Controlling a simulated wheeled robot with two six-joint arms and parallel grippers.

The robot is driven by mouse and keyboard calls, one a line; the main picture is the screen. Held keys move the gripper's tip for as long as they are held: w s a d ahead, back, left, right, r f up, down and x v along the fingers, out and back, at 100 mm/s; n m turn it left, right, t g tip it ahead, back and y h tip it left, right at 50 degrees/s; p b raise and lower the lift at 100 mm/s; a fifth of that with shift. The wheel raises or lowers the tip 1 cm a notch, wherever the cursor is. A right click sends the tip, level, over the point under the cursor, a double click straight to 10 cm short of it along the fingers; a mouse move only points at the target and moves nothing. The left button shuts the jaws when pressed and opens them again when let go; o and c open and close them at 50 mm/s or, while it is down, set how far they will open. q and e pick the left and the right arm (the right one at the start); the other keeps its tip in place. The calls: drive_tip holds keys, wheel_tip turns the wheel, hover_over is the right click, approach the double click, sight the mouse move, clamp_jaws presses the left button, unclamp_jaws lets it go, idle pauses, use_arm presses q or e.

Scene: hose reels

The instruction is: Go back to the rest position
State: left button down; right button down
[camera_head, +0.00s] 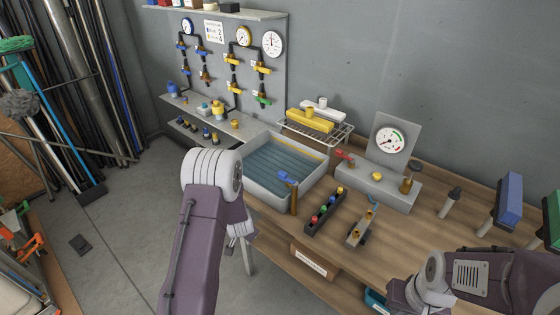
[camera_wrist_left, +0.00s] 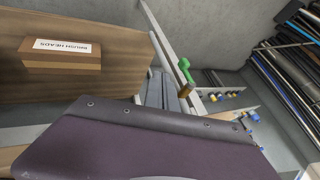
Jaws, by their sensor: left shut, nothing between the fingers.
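My left arm comes up from the bottom of the head view and bends at a pale grey joint in front of the bench's left end. My left gripper (camera_head: 240,238) shows only partly behind the arm, by the bench's front edge, shut and holding nothing.
The wooden bench (camera_head: 448,232) carries a grey tub (camera_head: 258,190), a gauge stand (camera_head: 390,142) and a dark rack (camera_head: 322,212). A brush-heads box (camera_wrist_left: 60,55) shows close by in the left wrist view. Poles (camera_head: 85,70) lean at left. The floor (camera_head: 125,225) left of my arm is largely clear.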

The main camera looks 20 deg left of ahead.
use_arm(q)
drive_tip(key=s+d+r+n+g+h, duration=0.2)
drive_tip(key=s+d+r+h, duration=0.1)
drive_tip(key=s+d+r, duration=0.6)
drive_tip(key=s+d+r+g, duration=0.1)
drive_tip(key=s+d, duration=0.1)
drive_tip(key=s, duration=0.3)
drive_tip(key=s+d+r+n+g, duration=0.1)
drive_tip(key=s+r, duration=0.1)
drive_tip(key=s, duration=0.3)
drive_tip(key=shift+s+d+r+n+g, duration=0.3)
drive_tip(key=shift+s+d, duration=0.05)
drive_tip(key=shift+s, duration=0.05)
